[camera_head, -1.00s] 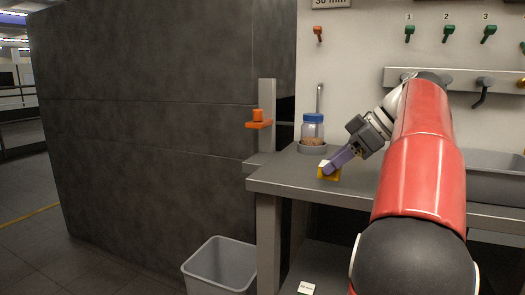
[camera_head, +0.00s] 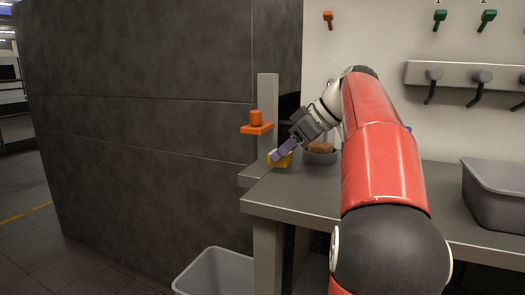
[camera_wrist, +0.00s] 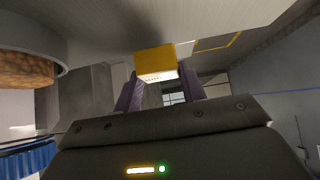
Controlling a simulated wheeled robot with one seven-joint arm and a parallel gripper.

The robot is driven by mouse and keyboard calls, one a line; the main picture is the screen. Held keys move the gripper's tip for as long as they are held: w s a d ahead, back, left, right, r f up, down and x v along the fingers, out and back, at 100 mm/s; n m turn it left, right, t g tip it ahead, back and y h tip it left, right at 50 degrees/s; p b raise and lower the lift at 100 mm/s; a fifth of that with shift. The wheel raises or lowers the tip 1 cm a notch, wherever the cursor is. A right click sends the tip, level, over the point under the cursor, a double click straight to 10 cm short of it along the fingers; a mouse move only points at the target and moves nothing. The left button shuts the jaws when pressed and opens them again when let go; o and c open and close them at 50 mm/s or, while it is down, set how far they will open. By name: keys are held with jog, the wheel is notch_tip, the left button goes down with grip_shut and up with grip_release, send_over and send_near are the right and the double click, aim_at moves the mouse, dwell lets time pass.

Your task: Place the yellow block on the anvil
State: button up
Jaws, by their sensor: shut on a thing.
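My gripper (camera_head: 279,154) is shut on the yellow block (camera_head: 286,162). In the wrist view the block (camera_wrist: 155,61) sits between the two purple fingers (camera_wrist: 158,92), with a pale face towards me. A grey stand has an upright post (camera_head: 267,95), an orange arm with an orange knob (camera_head: 256,121) and a low grey base (camera_head: 257,173) at the table's back left corner. The base looks like the anvil, though no label shows. The block is just right of the post, below the orange arm's height. Whether it is above or beside the base, I cannot tell.
A grey round holder (camera_head: 318,158) with brown contents above it stands just right of my gripper, partly behind my arm. A grey tub (camera_head: 497,196) is on the table (camera_head: 300,205) at right. A grey bin (camera_head: 215,272) stands on the floor. A dark wall (camera_head: 150,120) is at left.

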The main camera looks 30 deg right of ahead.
aim_at(263, 169)
jog(key=w+a, duration=0.1)
jog(key=w, duration=0.1)
jog(key=w+a, duration=0.2)
jog(key=shift+w+a+r+p, duration=0.1)
jog(key=shift+w+a+p, duration=0.15)
jog(key=shift+p, duration=0.15)
jog(key=shift+f, duration=0.85)
jog(key=shift+f+b, duration=0.15)
jog(key=shift+b, duration=0.25)
jog(key=o, duration=1.1)
